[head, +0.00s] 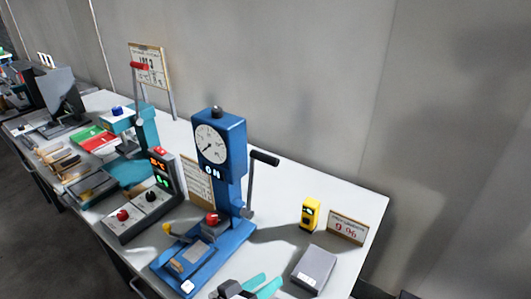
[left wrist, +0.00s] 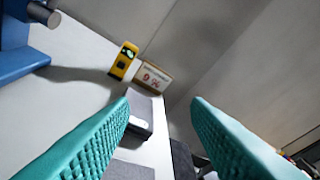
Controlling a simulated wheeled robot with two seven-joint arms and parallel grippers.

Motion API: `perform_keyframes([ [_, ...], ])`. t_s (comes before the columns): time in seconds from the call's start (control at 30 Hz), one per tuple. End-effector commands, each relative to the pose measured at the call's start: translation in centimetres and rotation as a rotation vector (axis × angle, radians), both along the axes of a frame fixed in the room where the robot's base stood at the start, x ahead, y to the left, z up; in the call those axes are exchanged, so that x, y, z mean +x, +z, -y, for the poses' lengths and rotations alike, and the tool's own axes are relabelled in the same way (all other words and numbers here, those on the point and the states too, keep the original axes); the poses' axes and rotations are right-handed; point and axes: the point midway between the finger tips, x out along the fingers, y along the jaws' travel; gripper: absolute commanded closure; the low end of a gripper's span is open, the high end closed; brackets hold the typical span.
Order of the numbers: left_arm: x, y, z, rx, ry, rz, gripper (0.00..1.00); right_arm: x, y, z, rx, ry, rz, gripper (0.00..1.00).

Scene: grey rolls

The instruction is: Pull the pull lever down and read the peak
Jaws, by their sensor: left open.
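The blue tester (head: 232,185) stands upright on the white table, with a round white dial (head: 211,144) and a small lit display below it. Its pull lever (head: 250,183) rises at the tester's right side, with a black grip (head: 264,158) at the top. The dial's dark needle points lower left; its figures are too small to read. My left gripper (head: 258,286), with teal fingers, is at the bottom edge of the head view, in front of the tester and apart from the lever. It is open and empty in the left wrist view (left wrist: 160,108). My right gripper is not in view.
A yellow meter (head: 310,215), a sign reading "9 %" (head: 346,228) and a grey box (head: 314,269) stand right of the tester. A control box with a red knob (head: 140,208) and a teal press (head: 146,130) are left. The wall runs behind the table.

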Motion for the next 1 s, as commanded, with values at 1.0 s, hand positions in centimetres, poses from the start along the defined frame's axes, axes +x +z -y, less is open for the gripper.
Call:
perform_keyframes([
  [1.0,18.4,14.1,-0.3,-1.084,0.571,-0.176,0.57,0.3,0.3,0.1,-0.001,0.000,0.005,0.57],
])
